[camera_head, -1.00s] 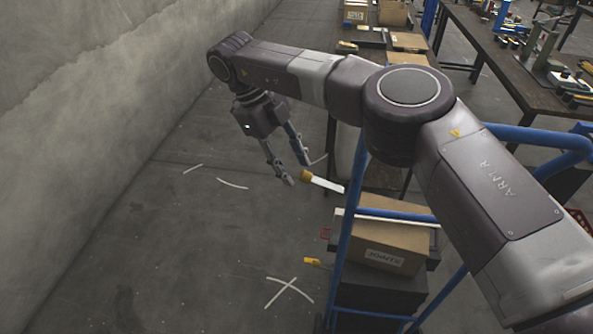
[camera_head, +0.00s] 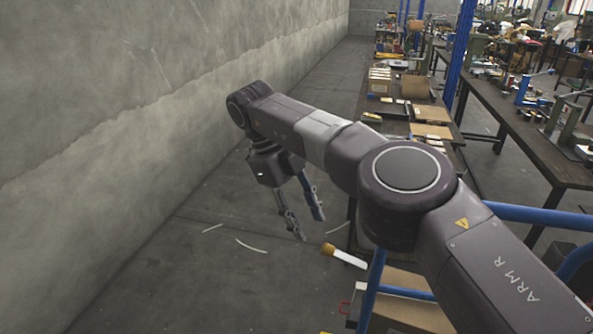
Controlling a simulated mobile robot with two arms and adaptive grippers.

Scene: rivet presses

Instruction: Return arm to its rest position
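My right arm (camera_head: 330,145), marked "ARM R", reaches from the lower right across the middle of the head view. My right gripper (camera_head: 312,228) hangs from its far end and points down over the floor. Its two fingers are spread apart with nothing between them. A yellow-tipped, white-bladed object (camera_head: 345,256) shows just right of the fingertips, apart from them in the picture. My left arm and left gripper are not in view.
A blue-framed cart (camera_head: 371,290) with a cardboard box (camera_head: 412,314) stands under my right arm. Workbenches (camera_head: 515,150) with tools and boxes line the right. A concrete wall (camera_head: 140,120) runs along the left.

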